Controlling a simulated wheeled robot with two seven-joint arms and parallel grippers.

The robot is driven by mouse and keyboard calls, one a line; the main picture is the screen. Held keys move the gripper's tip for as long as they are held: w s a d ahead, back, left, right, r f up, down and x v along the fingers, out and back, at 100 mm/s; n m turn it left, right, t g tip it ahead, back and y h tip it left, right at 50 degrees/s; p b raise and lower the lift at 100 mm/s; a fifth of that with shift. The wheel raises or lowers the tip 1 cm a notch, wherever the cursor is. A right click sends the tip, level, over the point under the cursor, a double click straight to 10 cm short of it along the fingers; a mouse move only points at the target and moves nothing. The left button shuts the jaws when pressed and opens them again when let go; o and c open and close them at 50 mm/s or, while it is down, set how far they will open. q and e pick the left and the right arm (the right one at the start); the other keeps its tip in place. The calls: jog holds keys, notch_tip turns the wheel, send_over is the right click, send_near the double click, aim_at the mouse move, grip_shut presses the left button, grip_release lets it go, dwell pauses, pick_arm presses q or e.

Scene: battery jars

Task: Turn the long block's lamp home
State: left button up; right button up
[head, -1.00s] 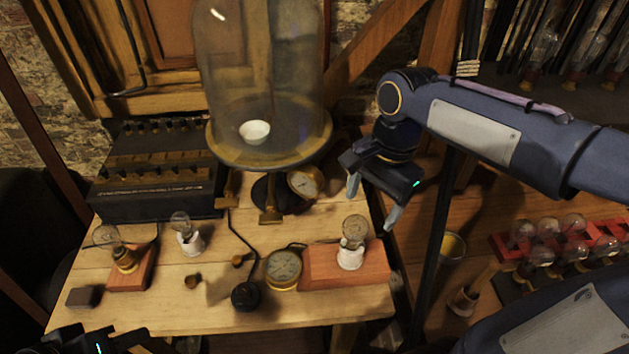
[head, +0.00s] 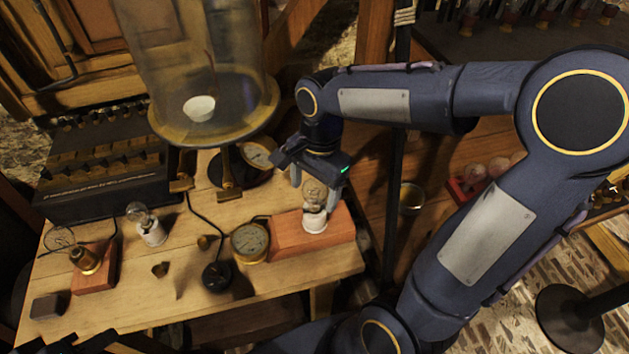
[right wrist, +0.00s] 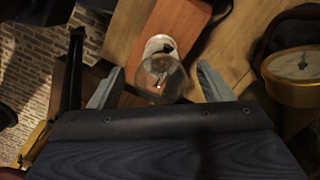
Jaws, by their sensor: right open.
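The long block (head: 287,236) is a reddish wooden base near the right end of the table. Its lamp (head: 314,195), a clear glass bulb, stands in a white socket (head: 315,222) at the block's right part. My right gripper (head: 314,190) is open around the bulb from above. In the right wrist view the bulb (right wrist: 163,77) lies between the two open fingers, with a gap on each side. The long block (right wrist: 180,22) extends behind it there. My left gripper shows only as a dark bit at the lower left edge; its jaws cannot be made out.
A brass dial (head: 250,242) sits just left of the long block. A glass bell jar (head: 200,80) stands behind. A short block (head: 94,268) with a lamp and a loose bulb in a white socket (head: 151,230) stand left. A dark box (head: 100,170) is at the back left.

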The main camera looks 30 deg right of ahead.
jog(key=c, duration=1.1)
jog(key=m, duration=0.6)
jog(key=shift+t, duration=0.4)
jog(key=shift+m, duration=0.3)
jog(key=m, duration=0.6)
jog(key=shift+w+t, duration=0.1)
jog(key=shift+t, duration=0.3)
jog(key=o, duration=1.1)
